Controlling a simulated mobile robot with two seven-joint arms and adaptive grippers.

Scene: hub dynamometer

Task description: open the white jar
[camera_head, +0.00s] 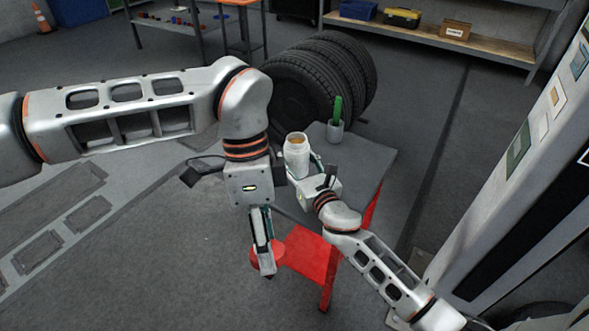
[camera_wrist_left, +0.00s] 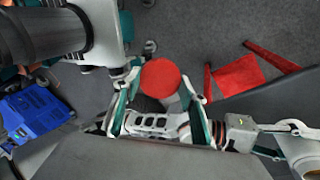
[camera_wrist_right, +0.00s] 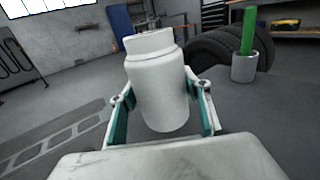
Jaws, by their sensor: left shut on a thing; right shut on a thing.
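The white jar (camera_head: 297,160) is upright above the grey table, with its top uncovered and a tan inside showing in the head view. My right gripper (camera_head: 308,172) is shut around the jar's lower body. The jar (camera_wrist_right: 157,90) fills the middle of the right wrist view, with its bare, narrower neck on top, between both fingers of my right gripper (camera_wrist_right: 160,115). My left gripper (camera_head: 265,262) points down, apart from the jar, and is shut on a round red lid (camera_head: 263,258). The red lid (camera_wrist_left: 160,78) also shows between its fingertips in the left wrist view.
A grey table (camera_head: 368,160) with red parts below stands under the right gripper. A grey cup (camera_head: 335,131) with a green thing in it stands at its far side. A white post (camera_head: 520,160) rises at the right.

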